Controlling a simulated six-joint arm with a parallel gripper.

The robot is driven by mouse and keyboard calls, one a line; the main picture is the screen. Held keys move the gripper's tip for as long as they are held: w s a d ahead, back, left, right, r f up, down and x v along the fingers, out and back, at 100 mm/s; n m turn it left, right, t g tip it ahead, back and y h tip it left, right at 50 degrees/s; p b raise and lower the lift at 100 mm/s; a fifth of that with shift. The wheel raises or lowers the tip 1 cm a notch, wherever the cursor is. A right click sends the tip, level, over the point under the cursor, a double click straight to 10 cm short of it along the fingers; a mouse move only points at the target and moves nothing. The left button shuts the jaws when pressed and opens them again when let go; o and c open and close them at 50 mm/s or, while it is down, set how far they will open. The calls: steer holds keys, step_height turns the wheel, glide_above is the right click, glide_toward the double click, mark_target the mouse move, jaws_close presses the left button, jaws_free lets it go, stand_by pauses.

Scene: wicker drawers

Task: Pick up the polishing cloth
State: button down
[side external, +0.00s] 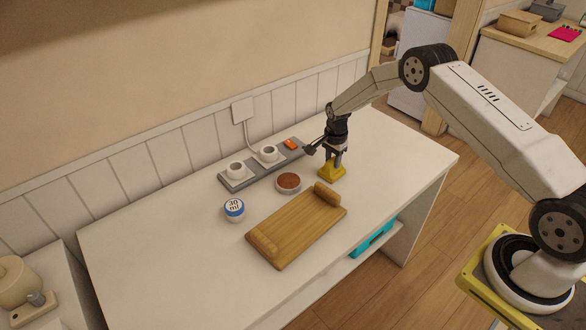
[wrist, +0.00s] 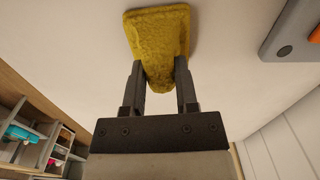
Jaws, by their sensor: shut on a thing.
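The gripped part is partly hidden by the fingers in the side view.
A wooden board (side external: 296,228) with raised ends lies in front. A round brown-topped dish (side external: 288,183) and a blue-labelled white jar (side external: 234,209) stand left of the cloth. A grey tray (side external: 232,184) behind carries two white cups (side external: 269,153) and an orange item (side external: 291,144). The table's left part is clear.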

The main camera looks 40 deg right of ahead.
steer(key=shift+r, duration=0.15)
steer(key=shift+r, duration=0.75)
steer(key=s+a+r, duration=0.2)
steer(key=s+r, duration=0.9)
steer(key=s, duration=0.2)
steer(key=shift+s+a, duration=0.35)
steer(key=shift+s, duration=0.05)
steer(key=shift+r, duration=0.1)
